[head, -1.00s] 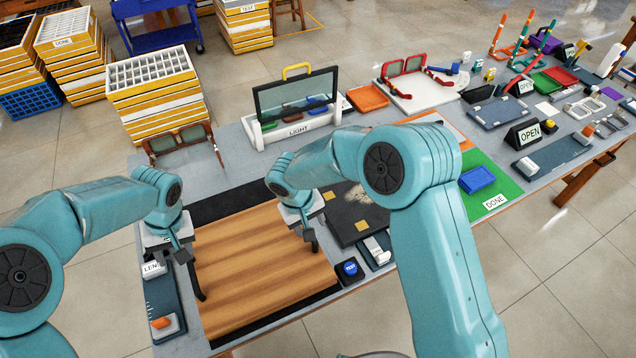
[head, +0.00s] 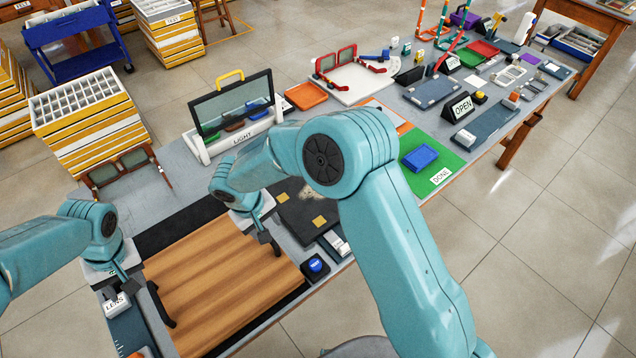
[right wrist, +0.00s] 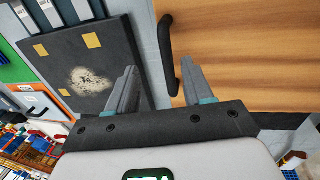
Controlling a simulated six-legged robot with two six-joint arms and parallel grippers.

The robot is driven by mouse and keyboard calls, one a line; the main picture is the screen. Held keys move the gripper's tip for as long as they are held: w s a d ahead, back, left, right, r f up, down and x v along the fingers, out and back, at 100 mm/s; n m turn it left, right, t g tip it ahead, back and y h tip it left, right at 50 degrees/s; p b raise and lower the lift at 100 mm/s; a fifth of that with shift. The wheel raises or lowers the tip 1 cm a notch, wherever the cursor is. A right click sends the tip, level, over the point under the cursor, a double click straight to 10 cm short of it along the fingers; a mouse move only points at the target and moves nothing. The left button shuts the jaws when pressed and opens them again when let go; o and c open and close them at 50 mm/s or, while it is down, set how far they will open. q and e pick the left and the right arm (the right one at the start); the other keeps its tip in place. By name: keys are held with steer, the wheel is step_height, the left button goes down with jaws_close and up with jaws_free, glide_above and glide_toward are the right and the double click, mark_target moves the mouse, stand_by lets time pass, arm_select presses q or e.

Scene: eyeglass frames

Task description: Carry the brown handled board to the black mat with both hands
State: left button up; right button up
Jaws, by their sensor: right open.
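The brown handled board (head: 215,285) lies at the near left of the table, with dark handles at its left and right ends. The black mat (head: 180,229) shows as dark strips beyond and in front of the board, which covers its middle. My right gripper (head: 268,240) is at the board's right handle. In the right wrist view its fingers (right wrist: 158,85) are open, with the dark handle (right wrist: 168,50) showing between and beyond the tips. My left gripper (head: 138,287) is beside the left handle (head: 160,304); its jaws are too small and partly hidden to judge.
A dark pad with yellow squares (head: 310,215) and a blue button (head: 316,265) sit right of the board. The light stand (head: 235,115) and brown glasses (head: 125,168) stand behind. A LENS tray (head: 118,310) is at the left. My right arm covers part of the table.

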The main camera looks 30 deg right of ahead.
steer(key=r+p, duration=0.1)
steer(key=r, duration=0.1)
steer(key=a+r+p, duration=0.1)
steer(key=r, duration=0.2)
stand_by(0.7)
steer(key=shift+s+d+r+p, duration=0.15)
steer(key=shift+d+r+p, duration=0.4)
steer(key=shift+d+r, duration=1.1)
steer(key=shift+f, duration=0.2)
